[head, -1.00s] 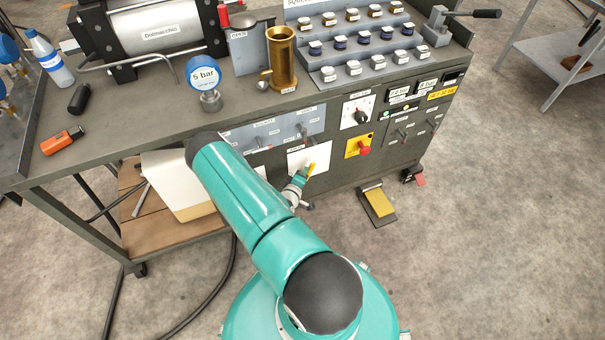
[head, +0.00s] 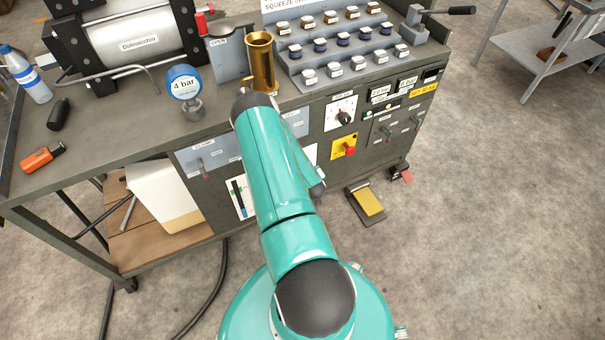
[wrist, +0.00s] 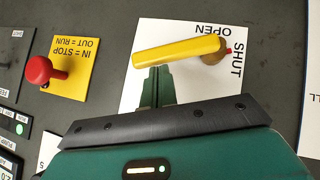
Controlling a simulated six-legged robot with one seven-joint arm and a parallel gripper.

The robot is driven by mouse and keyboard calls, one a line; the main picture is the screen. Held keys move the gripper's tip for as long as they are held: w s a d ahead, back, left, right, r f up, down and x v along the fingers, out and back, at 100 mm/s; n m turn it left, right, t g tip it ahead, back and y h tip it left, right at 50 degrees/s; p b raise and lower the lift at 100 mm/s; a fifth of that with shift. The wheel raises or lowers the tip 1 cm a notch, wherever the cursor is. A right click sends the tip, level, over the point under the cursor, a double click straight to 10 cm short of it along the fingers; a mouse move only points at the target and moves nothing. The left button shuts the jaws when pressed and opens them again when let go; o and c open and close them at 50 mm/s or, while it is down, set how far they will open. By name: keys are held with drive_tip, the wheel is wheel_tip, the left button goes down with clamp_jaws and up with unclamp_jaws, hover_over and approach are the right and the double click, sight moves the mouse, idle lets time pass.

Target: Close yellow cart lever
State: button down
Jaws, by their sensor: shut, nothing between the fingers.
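In the wrist view, the yellow lever (wrist: 178,50) lies nearly level across a white plate (wrist: 190,84), its pivot at the right end and its free end to the left. The plate reads OPEN above the pivot and SHUT to its right. My gripper (wrist: 157,72) is shut and empty, its fingertips right at the lower edge of the lever near its left half. I cannot tell whether they touch. In the head view my arm hides the lever and gripper.
A red knob (wrist: 38,70) on a yellow plate (wrist: 70,66) sits left of the lever. The cart (head: 100,135) carries a gauge (head: 184,83) reading 4 bar, a brass cylinder (head: 262,62) and a rack of jars (head: 330,52). A yellow pedal (head: 368,200) lies on the floor.

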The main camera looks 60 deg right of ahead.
drive_tip(key=shift+s+d+f+m+t+y, duration=0.3)
drive_tip(key=shift+d+f+y, duration=0.15)
drive_tip(key=shift+f+y, duration=0.2)
drive_tip(key=shift+s+d+f+m+t+y, duration=0.2)
drive_tip(key=shift+d+f+m+y, duration=0.15)
drive_tip(key=shift+f+y, duration=0.25)
drive_tip(key=shift+f, duration=0.15)
